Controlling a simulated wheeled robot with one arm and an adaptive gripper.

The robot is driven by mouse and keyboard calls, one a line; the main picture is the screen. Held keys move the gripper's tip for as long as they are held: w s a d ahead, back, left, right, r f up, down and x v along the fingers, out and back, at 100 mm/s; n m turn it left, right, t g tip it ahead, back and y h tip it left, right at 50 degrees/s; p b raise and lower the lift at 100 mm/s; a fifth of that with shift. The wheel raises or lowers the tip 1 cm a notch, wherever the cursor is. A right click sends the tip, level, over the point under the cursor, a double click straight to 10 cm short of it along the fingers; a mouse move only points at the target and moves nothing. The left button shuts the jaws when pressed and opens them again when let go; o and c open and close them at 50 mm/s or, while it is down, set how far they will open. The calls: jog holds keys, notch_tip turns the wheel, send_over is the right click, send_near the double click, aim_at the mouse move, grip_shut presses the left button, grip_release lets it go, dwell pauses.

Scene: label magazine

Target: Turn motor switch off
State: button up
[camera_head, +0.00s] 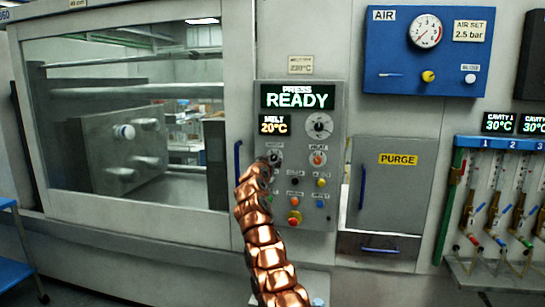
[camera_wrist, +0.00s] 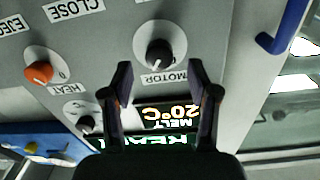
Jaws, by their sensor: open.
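The motor switch (camera_wrist: 160,51) is a black rotary knob on a pale round plate, with the label MOTOR beside it in the wrist view. That view shows the panel upside down. My gripper (camera_wrist: 160,70) is open, with one dark finger on each side of the knob's line. No contact with the knob is visible, and the depth gap is hard to tell. In the head view, my gripper (camera_head: 264,168) is at the panel's left side and partly covers the motor switch (camera_head: 276,156). The knob's exact setting is too small to read.
The grey control panel (camera_head: 333,94) shows PRESS READY and MELT 20°C. An orange heat knob (camera_wrist: 38,73) and a black dial (camera_wrist: 87,124) sit near my gripper. Several buttons, including a red one (camera_head: 294,218), lie below. A blue door handle (camera_head: 238,162) stands just left.

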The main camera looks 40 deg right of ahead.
aim_at(274, 157)
jog(key=shift+p+x, duration=1.05)
jog(key=shift+p, duration=0.1)
jog(key=shift+w+d, duration=0.2)
jog(key=shift+d, duration=0.1)
jog(key=shift+c, duration=0.4)
grip_shut()
